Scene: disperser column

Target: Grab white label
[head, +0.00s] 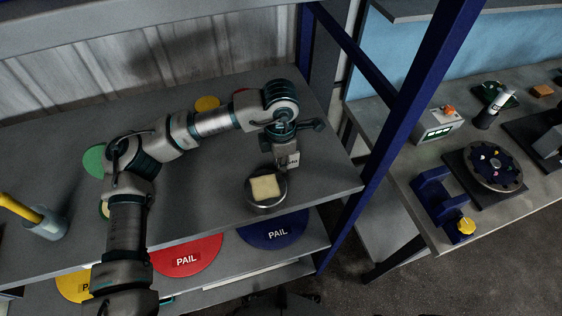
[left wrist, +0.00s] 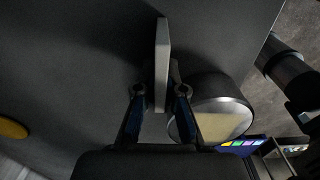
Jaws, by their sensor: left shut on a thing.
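The white label (head: 294,160) is a small pale plate with dark print, in my left gripper (head: 284,164) above the grey shelf. In the left wrist view the label (left wrist: 162,60) shows nearly edge-on as a thin light slab. My left gripper (left wrist: 160,95) has its two fingers shut on it, one on each side. I do not see my right gripper.
A round metal container (head: 266,203) with a pale yellow square on top stands just below the gripper. A grey cup (head: 52,226) holds a yellow-handled thing at far left. A blue post (head: 405,125) stands right of the shelf. The shelf's middle is mostly clear.

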